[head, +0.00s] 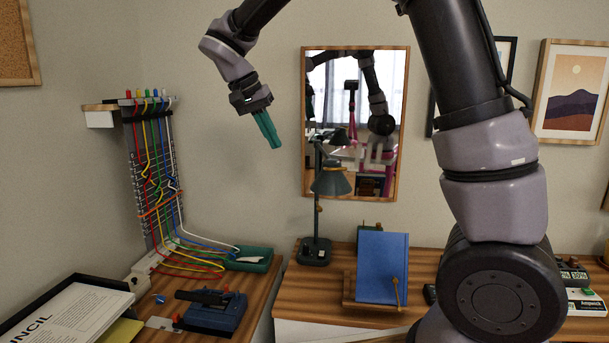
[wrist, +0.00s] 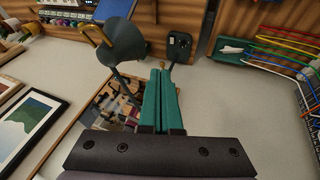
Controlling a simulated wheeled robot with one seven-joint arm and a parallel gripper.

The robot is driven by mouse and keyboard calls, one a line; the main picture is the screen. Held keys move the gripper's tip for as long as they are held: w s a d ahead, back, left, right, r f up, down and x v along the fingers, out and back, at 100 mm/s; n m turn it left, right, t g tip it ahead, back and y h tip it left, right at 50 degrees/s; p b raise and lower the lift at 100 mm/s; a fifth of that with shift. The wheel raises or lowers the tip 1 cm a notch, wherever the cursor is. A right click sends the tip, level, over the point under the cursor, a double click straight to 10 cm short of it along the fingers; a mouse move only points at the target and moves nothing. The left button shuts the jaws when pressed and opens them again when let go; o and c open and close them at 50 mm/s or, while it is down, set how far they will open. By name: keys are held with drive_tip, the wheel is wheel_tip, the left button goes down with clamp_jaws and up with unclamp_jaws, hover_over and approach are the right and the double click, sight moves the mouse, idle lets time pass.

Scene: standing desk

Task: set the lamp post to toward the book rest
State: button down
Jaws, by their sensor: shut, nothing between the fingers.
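The desk lamp stands left of the book rest in the head view. Its dark base (head: 314,251) sits on the wooden desk, and its upright post (head: 317,215) rises to a grey-green shade (head: 331,182), which hangs slightly right of the post. The wooden book rest (head: 348,288) holds an upright blue book (head: 382,268). My gripper (head: 275,144) is shut and empty, up and left of the lamp, apart from it, with teal fingers angled down. In the wrist view, my gripper (wrist: 160,72) points toward the lamp base (wrist: 179,46), with the shade (wrist: 124,41) to the left.
A mirror (head: 352,120) hangs on the wall behind the lamp. Coloured cables run down a rack (head: 150,180) at left to a green tray (head: 248,259). A blue device (head: 215,312) lies on the left desk. My arm covers the right middle. Air around the lamp is free.

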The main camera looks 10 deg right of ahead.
drive_tip(key=d+f, duration=0.8)
drive_tip(key=f, duration=0.1)
drive_tip(key=shift+w+f, duration=0.3)
drive_tip(key=shift+f, duration=0.1)
